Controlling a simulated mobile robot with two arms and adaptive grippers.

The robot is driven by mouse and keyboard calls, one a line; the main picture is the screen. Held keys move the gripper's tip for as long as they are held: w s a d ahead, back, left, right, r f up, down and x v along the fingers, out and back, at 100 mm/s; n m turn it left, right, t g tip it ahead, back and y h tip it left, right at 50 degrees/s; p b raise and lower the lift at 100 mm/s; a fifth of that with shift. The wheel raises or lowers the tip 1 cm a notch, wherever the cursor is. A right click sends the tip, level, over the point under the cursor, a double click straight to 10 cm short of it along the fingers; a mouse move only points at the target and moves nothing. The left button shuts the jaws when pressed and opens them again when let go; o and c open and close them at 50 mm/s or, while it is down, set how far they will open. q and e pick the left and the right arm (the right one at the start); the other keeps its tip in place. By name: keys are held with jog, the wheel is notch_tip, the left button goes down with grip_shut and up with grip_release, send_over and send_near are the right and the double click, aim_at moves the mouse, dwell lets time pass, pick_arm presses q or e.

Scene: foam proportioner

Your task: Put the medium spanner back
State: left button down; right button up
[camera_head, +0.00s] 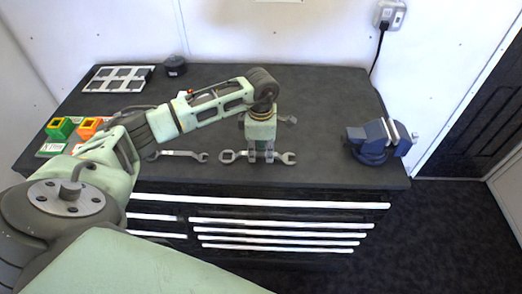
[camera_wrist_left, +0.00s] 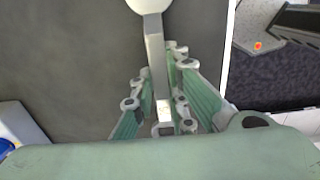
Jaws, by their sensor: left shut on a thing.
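My left gripper (camera_head: 263,156) is over the front of the dark workbench and is shut across the handle of a grey metal spanner (camera_head: 240,156). The spanner lies crosswise, with its ring end to the left and its open end to the right of the fingers. In the left wrist view the green fingers (camera_wrist_left: 165,115) sit on both sides of the spanner's handle (camera_wrist_left: 156,55). Whether it rests on the bench or is slightly above is unclear. Another spanner (camera_head: 180,154) lies to the left. A grey end (camera_head: 288,119) shows behind my gripper, mostly hidden.
A blue vice (camera_head: 372,142) stands at the bench's right end. Green (camera_head: 60,128) and orange (camera_head: 88,128) blocks, a framed tray (camera_head: 118,79) and a black round piece (camera_head: 175,66) are at the left. The workbench (camera_head: 325,110) is clear between gripper and vice.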

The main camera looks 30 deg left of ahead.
aim_at(261, 153)
pick_arm(q)
jog(key=c, duration=1.7)
grip_release()
jog(key=shift+f, duration=0.1)
jog(key=shift+c, duration=0.2)
jog(key=shift+r, duration=0.25)
notch_tip(261, 153, up, 12)
jog(key=b, duration=0.3)
jog(key=shift+f, duration=0.1)
